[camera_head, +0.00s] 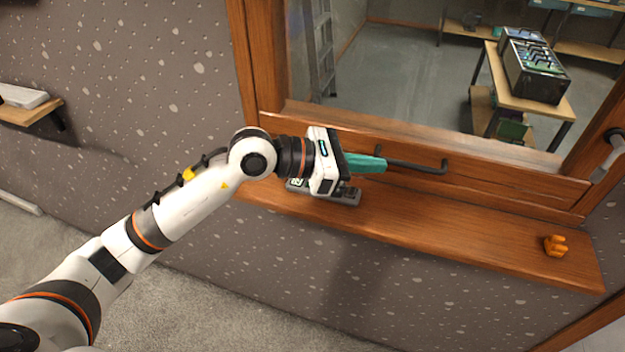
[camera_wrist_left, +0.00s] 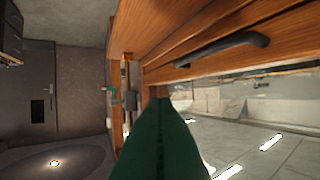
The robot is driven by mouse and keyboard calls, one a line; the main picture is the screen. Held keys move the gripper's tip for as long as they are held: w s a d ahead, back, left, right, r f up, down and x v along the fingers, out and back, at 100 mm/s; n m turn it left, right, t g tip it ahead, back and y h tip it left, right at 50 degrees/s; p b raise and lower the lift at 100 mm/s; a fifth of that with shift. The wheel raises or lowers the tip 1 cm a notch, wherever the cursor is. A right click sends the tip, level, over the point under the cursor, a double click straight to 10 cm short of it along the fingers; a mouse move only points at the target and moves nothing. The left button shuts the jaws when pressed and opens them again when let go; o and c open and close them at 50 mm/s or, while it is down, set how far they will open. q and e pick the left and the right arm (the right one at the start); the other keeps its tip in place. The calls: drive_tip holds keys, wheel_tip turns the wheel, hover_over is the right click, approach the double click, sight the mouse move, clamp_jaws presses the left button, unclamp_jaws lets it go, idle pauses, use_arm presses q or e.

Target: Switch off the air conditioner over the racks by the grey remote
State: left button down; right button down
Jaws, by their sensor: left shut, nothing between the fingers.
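A grey object that looks like the remote (camera_head: 346,196) lies on the wooden sill below the window, partly hidden under my left gripper. My left gripper (camera_head: 382,163) is above and to the right of it, with its teal fingers shut and empty, pointing right along the lower window frame. The fingertips look close to the dark bar handle (camera_head: 425,167); whether they touch it I cannot tell. In the left wrist view the green finger (camera_wrist_left: 160,138) fills the lower middle, and the handle (camera_wrist_left: 225,46) is above it. I see no air conditioner. My right gripper is not in view.
A small orange object (camera_head: 555,245) stands at the right end of the sill (camera_head: 460,238); the sill between is clear. Behind the window, a table (camera_head: 497,75) holds dark rack units (camera_head: 535,72). A wall shelf (camera_head: 40,110) at left carries a white box (camera_head: 22,96).

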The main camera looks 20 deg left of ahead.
use_arm(q)
drive_tip(key=w+a+f+y, duration=0.1)
drive_tip(key=w+a+y, duration=0.2)
drive_tip(key=a, duration=0.3)
drive_tip(key=w+a+f+m+t+y, duration=0.1)
drive_tip(key=w+a+y, duration=0.3)
drive_tip(key=a+y, duration=0.2)
drive_tip(key=shift+a+f, duration=0.2)
drive_tip(key=shift+a, duration=0.3)
wheel_tip(320, 180, down, 8)
drive_tip(key=b, duration=0.4)
drive_tip(key=shift+r+b, duration=0.1)
drive_tip(key=shift+b, duration=0.2)
drive_tip(key=shift+d+f+b, duration=0.1)
drive_tip(key=shift+f+b, duration=0.5)
drive_tip(key=shift+b, duration=0.05)
drive_tip(key=shift+r, duration=0.1)
idle(0.3)
